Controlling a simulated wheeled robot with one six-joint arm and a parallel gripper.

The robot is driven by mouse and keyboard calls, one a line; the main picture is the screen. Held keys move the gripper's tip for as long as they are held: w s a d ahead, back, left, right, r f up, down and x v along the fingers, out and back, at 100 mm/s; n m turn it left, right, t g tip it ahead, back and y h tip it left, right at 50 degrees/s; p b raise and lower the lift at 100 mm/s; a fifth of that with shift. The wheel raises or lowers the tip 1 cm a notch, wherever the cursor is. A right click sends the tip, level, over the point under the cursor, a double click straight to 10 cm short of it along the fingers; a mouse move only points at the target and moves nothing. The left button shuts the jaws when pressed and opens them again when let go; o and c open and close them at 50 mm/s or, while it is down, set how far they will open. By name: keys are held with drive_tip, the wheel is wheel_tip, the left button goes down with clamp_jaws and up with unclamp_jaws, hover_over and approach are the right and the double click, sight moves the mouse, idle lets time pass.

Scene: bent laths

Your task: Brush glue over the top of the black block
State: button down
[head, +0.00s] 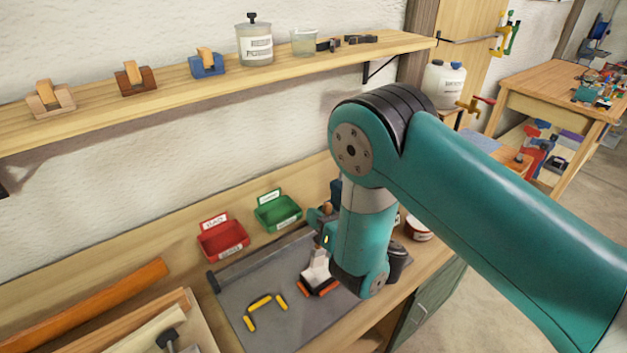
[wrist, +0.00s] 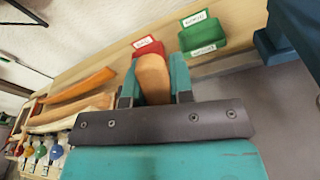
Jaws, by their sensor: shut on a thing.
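My gripper (head: 322,226) points down over the grey mat and is shut on the wooden handle of a brush, whose tip rises between the two teal fingers in the wrist view (wrist: 153,78). The brush's pale, wide head (head: 316,268) hangs below the fingers in the head view. Directly under it lies a small dark block with orange-red ends (head: 320,290), partly hidden by the brush. I cannot tell whether the bristles touch its top. Its colour fits the black block. The brush head is out of sight in the wrist view.
The grey mat (head: 232,290) also bears several yellow pieces (head: 260,302) left of the brush. A red bin (head: 222,240) and a green bin (head: 278,213) stand behind. Long orange wood (head: 110,300) lies at left. A white-and-red tub (head: 418,230) stands right of my arm.

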drive_tip(key=f+b, duration=0.1)
drive_tip(key=f, duration=0.1)
drive_tip(key=a+f+b, duration=0.1)
drive_tip(key=b, duration=0.1)
drive_tip(key=f+b, duration=0.2)
drive_tip(key=shift+w+a+f, duration=0.1)
drive_tip(key=shift+a+f, duration=0.15)
drive_tip(key=shift+f, duration=0.05)
drive_tip(key=shift+f+b, duration=0.65)
drive_tip(key=shift+b, duration=0.1)
idle(0.5)
drive_tip(key=shift+r, duration=0.1)
